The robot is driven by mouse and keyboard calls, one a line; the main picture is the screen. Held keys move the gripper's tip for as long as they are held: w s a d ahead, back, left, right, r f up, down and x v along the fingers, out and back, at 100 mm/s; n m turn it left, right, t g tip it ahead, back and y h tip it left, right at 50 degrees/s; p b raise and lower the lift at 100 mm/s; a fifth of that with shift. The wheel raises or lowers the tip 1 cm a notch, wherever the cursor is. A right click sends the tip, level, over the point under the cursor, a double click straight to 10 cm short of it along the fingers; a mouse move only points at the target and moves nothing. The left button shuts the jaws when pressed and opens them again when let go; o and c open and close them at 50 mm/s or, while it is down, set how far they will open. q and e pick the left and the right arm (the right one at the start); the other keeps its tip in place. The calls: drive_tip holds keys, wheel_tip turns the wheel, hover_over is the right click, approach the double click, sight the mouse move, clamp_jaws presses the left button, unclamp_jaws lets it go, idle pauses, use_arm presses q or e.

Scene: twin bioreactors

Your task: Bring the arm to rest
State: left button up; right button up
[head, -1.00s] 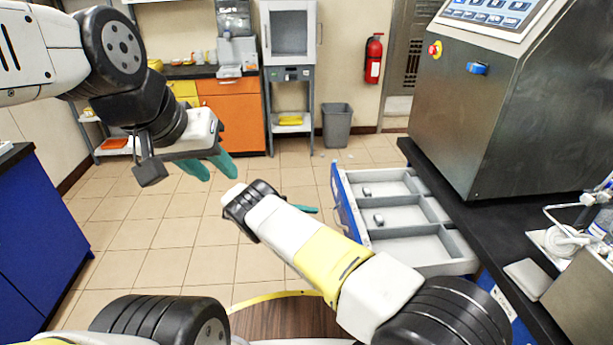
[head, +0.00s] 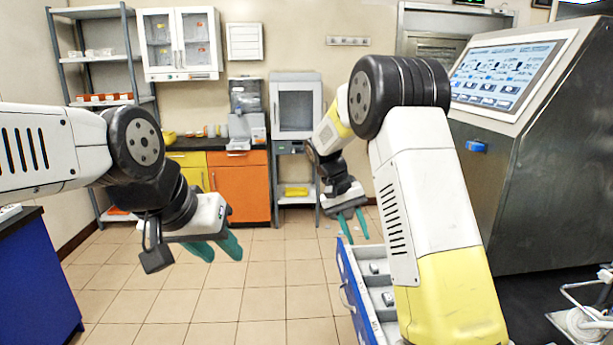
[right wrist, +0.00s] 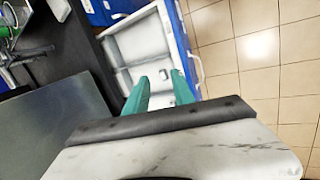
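My right arm is raised in front of the head camera, with its forearm bent down. The right gripper (head: 353,226) hangs fingers-down just beyond the open drawer in the head view. Its two teal fingers are apart with nothing between them, as the right wrist view (right wrist: 160,85) also shows. My left gripper (head: 217,248) hangs over the floor at the left, its teal fingers apart and empty. The pulled-out drawer (head: 352,285) has a blue front and grey compartments holding small pieces. My right arm hides part of it.
A large steel machine with a screen (head: 512,75) stands on the black bench at the right. A blue cabinet (head: 42,280) is at the left. An orange cabinet (head: 240,187) and shelves line the back wall. The tiled floor (head: 255,290) between is clear.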

drive_tip(key=s+d+r+t+y, duration=0.2)
drive_tip(key=s+r+t+y, duration=0.15)
drive_tip(key=s+r, duration=0.8)
drive_tip(key=s+a+r+n+t+y, duration=0.1)
drive_tip(key=s+t+y, duration=0.2)
drive_tip(key=s, duration=1.2)
drive_tip(key=shift+r+t, duration=0.4)
drive_tip(key=shift+t, duration=0.15)
